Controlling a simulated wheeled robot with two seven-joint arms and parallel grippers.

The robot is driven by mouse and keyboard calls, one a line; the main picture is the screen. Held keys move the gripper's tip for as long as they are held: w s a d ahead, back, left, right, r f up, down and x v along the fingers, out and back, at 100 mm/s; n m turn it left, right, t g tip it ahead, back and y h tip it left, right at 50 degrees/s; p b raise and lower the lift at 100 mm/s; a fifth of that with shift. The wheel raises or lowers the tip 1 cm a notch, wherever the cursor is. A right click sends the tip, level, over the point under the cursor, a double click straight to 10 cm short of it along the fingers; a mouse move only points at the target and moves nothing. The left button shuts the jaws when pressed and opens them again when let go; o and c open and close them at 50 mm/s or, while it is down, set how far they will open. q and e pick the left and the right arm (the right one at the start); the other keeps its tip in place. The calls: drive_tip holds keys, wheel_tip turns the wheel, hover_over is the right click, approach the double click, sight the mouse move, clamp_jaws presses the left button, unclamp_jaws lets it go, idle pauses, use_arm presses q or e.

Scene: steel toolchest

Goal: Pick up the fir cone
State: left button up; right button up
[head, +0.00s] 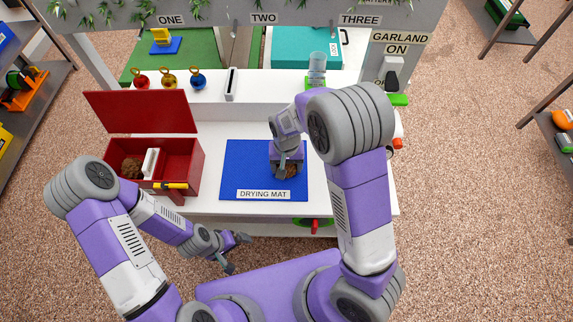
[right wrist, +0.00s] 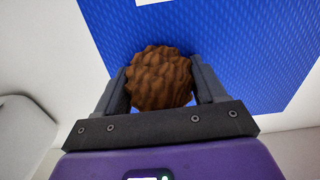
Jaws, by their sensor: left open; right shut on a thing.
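The fir cone (right wrist: 160,78), brown and scaly, sits between the two fingers of my right gripper (right wrist: 160,90) in the right wrist view. In the head view, my right gripper (head: 287,163) is over the blue drying mat (head: 240,165), and part of the brown cone (head: 288,172) shows below it. I cannot tell whether the cone touches the mat. My left gripper (head: 237,253) is open and empty, in front of the bench's front edge.
An open red toolchest (head: 185,165) with its lid (head: 140,111) raised stands left of the mat. It holds a brown rough thing (head: 131,168) and a white block (head: 151,162). Several coloured ornaments (head: 169,78) stand on the ledge behind. The mat's left part is clear.

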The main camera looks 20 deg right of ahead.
wheel_tip(320, 180, up, 10)
drive_tip(key=p, duration=0.3)
drive_tip(key=shift+a, duration=0.15)
drive_tip(key=w+a+r+p, duration=0.2)
drive_tip(key=a+r+p, duration=0.25)
drive_tip(key=a, duration=0.35)
drive_tip(key=w+a+r+p, duration=0.25)
drive_tip(key=a+p, duration=0.35)
drive_tip(key=a, duration=0.3)
drive_tip(key=w+a+p, duration=0.1)
drive_tip(key=a+p, duration=0.1)
drive_tip(key=a, duration=0.5)
drive_tip(key=w+a+f+p, duration=0.1)
drive_tip(key=w+a, duration=0.1)
drive_tip(key=a, duration=0.6)
drive_tip(key=shift+w+a+f+p, duration=0.15)
drive_tip(key=shift+f+p, duration=0.15)
drive_tip(key=shift+p, duration=0.05)
drive_tip(key=shift+f+b, duration=3.8)
drive_tip(key=shift+f, duration=1.55)
drive_tip(key=shift+f+b, duration=0.9)
drive_tip(key=shift+f, duration=0.3)
